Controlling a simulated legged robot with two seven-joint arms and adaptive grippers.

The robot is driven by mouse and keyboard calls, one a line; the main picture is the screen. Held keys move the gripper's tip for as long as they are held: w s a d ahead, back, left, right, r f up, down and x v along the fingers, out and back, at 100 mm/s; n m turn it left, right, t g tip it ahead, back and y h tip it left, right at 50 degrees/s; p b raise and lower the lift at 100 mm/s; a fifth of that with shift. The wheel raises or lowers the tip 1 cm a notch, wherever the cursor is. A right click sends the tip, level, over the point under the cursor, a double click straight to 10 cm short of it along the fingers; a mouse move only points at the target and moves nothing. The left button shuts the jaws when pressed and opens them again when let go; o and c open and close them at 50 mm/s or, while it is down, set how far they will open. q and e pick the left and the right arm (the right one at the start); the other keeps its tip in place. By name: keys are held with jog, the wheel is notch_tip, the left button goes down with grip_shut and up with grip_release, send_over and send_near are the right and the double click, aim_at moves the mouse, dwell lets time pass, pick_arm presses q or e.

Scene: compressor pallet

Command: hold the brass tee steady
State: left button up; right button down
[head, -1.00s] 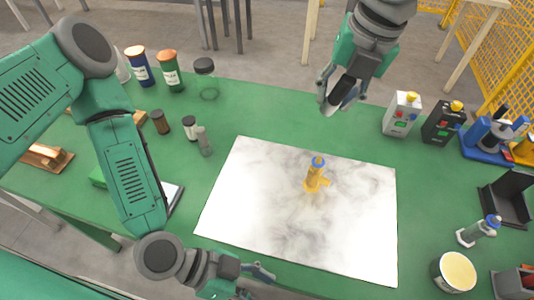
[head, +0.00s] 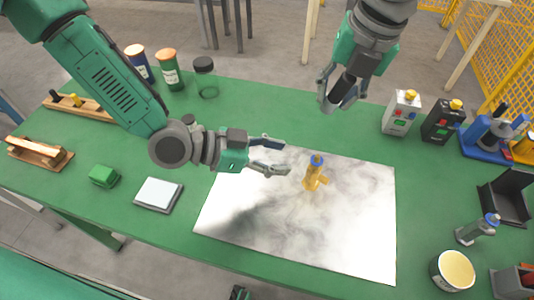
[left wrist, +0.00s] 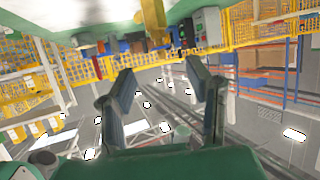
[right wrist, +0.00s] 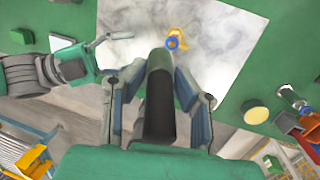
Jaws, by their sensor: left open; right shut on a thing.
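The brass tee (head: 313,180), yellow with a blue top, stands on the white marbled board. It also shows in the right wrist view (right wrist: 176,40), and a yellow part, probably the tee, is at the top of the left wrist view (left wrist: 154,20). My left gripper (head: 284,158) is open and empty, just left of the tee, its fingers pointing toward it without visible contact. My right gripper (head: 342,96) is shut on a dark cylinder (right wrist: 159,105) with a grey-green end, held above the table behind the tee.
The marbled board (head: 350,245) has clear space around the tee. A grey-white pad (head: 158,194) and green block (head: 104,176) lie at left. Grey (head: 402,112) and black (head: 442,121) boxes stand at right. A yellow-topped tub (head: 453,271) is at front right.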

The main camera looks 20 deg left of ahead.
aim_at(317, 160)
pick_arm(q)
jog(key=x, duration=0.9)
jog(key=shift+w+a, duration=0.1)
pick_arm(e)
jog(key=shift+a, duration=0.35)
pick_arm(q)
jog(key=shift+w+d+f, duration=0.1)
jog(key=shift+d+f, duration=0.05)
jog(key=shift+d, duration=0.2)
pick_arm(e)
jog(key=shift+d, duration=0.2)
pick_arm(q)
grip_shut()
pick_arm(e)
jog(key=shift+w+f, duration=0.1)
jog(key=shift+f, duration=0.15)
jog(key=f+g+h, duration=0.1)
jog(key=f+m+g, duration=0.1)
jog(key=f, duration=0.1)
jog(key=shift+w+a+f+h, duration=0.1)
jog(key=shift+a+f+h, duration=0.1)
jog(key=shift+f+h, duration=0.15)
pick_arm(q)
jog(key=shift+a, duration=0.1)
pick_arm(e)
jog(key=shift+f+g+h, duration=0.35)
jog(key=shift+f+g, duration=0.05)
jog(key=shift+g, duration=0.1)
